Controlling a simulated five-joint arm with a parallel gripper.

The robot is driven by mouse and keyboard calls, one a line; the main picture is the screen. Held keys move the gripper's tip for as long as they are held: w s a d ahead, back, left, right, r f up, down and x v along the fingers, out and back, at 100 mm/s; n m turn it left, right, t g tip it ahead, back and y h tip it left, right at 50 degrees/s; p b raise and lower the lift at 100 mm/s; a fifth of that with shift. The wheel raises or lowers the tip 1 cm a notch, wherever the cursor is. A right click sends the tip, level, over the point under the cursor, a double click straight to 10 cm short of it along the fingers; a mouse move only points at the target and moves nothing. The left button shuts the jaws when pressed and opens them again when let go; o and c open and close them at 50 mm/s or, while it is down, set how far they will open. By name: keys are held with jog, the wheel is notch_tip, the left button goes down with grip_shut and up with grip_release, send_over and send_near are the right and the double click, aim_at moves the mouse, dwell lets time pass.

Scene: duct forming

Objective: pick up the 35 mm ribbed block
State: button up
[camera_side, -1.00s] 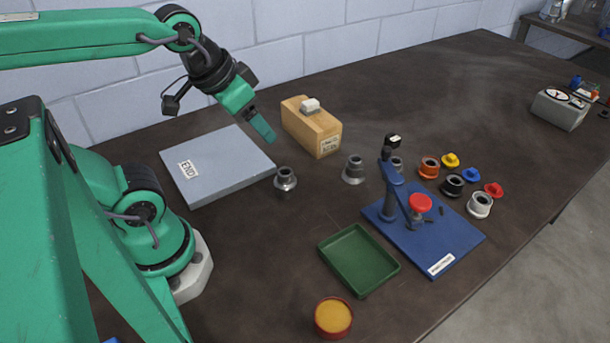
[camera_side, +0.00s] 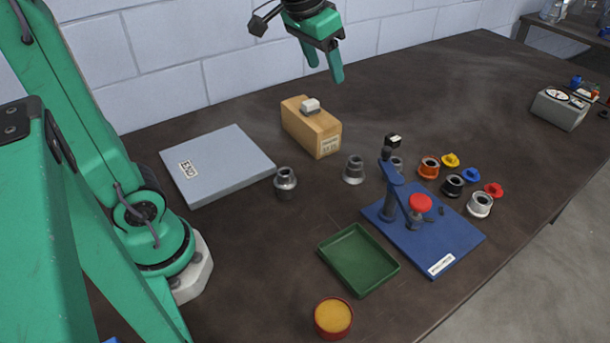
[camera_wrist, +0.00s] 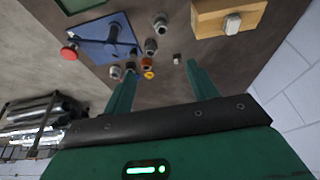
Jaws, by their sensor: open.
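No block that I can read as 35 mm or ribbed is certain. A small pale grey block (camera_side: 310,105) lies on top of a wooden box (camera_side: 320,132); it also shows in the wrist view (camera_wrist: 232,23). A small dark block with a white top (camera_side: 393,140) stands behind the blue fixture. My gripper (camera_side: 325,73) is open and empty, fingers pointing down, high above and behind the wooden box. In the wrist view its fingers (camera_wrist: 161,67) are spread wide, with nothing held between them.
A blue fixture (camera_side: 455,240) with a post and red knob stands to the right. Several collars and coloured caps lie beyond it. A green tray (camera_side: 358,285), a grey slab (camera_side: 200,185), two grey collars (camera_side: 285,183) and an orange-topped pot (camera_side: 333,317) are nearer.

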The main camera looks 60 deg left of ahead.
jog(key=w+a+g, duration=0.1)
jog(key=w, duration=0.9)
jog(key=g, duration=0.3)
send_over(392, 138)
notch_tip(392, 138, down, 22)
jog(key=shift+s+d+r, duration=0.1)
jog(key=shift+s+r, duration=0.05)
jog(key=shift+r, duration=0.05)
jog(key=shift+f, duration=0.65)
jog(key=shift+f, duration=0.1)
jog(key=shift+f, duration=1.25)
jog(key=shift+f, duration=0.1)
